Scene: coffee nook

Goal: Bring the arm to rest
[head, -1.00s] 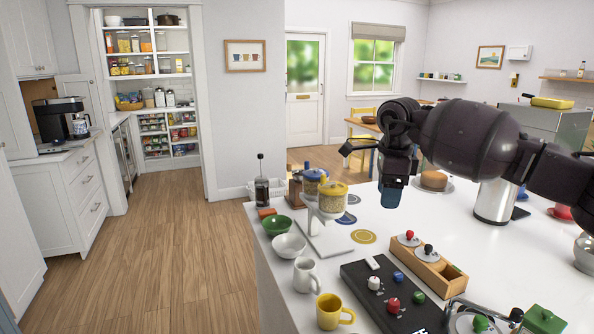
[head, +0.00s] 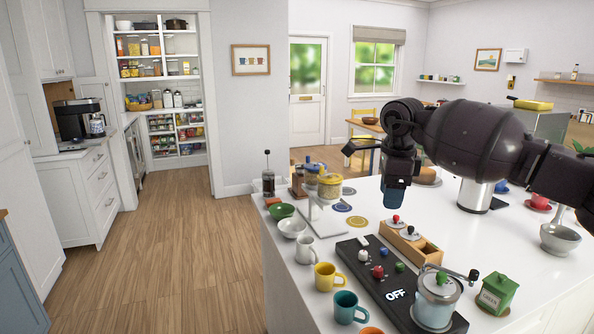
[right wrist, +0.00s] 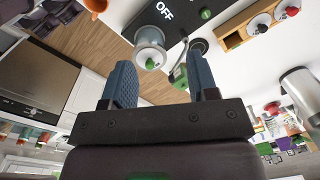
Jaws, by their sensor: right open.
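My right arm reaches in from the right in the head view. Its gripper (head: 397,182) hangs above the far part of the white counter, with blue fingertips pointing down. In the right wrist view the two blue fingers (right wrist: 160,88) stand wide apart with nothing between them. A grey grinder with a green knob (right wrist: 150,48) shows beyond the fingertips in that view. My left gripper is not in either view.
Wooden floor (head: 190,260) is open at left.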

